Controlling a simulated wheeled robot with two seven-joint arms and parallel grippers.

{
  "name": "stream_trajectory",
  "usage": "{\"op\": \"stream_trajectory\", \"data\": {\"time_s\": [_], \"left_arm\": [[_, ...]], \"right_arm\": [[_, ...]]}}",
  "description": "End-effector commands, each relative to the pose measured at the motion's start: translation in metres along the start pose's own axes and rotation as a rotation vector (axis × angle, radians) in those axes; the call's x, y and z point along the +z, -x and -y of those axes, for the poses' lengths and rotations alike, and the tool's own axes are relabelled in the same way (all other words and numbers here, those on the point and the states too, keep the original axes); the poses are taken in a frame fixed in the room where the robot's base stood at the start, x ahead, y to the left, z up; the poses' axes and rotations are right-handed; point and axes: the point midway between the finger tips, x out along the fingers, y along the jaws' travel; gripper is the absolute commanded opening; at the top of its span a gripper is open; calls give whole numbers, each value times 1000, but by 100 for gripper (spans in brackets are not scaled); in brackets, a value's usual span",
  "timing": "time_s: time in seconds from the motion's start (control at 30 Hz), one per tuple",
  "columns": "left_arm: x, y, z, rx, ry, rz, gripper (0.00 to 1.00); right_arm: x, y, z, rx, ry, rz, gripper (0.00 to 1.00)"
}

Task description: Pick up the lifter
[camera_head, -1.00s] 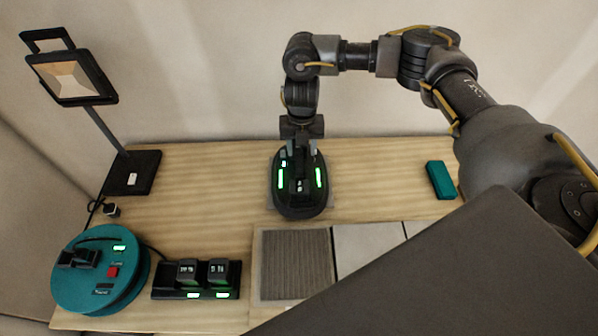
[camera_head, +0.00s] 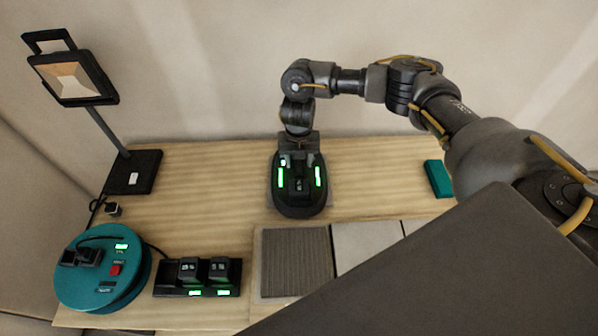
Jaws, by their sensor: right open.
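The lifter (camera_head: 299,199) is a dark, rounded device with two green lit strips, standing on the wooden table towards the back middle. My right gripper (camera_head: 298,160) is right over it, pointing down at its top. The fingers are at the lifter's upper part and partly merge with its dark body. The gripper is open, and I cannot tell whether the fingers touch the lifter. My left gripper is not in view.
A lamp (camera_head: 75,78) stands at the back left. A teal cable reel (camera_head: 80,295) and a battery charger (camera_head: 197,291) are at the front left. A ribbed tile (camera_head: 296,262) and pale tiles (camera_head: 365,243) lie in front. A teal block (camera_head: 438,179) lies right.

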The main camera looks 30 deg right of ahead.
Motion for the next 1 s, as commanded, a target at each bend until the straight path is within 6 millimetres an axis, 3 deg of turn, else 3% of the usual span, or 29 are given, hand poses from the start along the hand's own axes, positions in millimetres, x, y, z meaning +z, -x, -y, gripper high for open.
{"op": "stream_trajectory", "data": {"time_s": [0.7, 1.0], "left_arm": [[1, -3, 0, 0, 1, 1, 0], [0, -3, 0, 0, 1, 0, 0]], "right_arm": [[0, -5, 0, 0, 0, 0, 47], [0, -5, 0, 0, 0, 0, 8]]}}
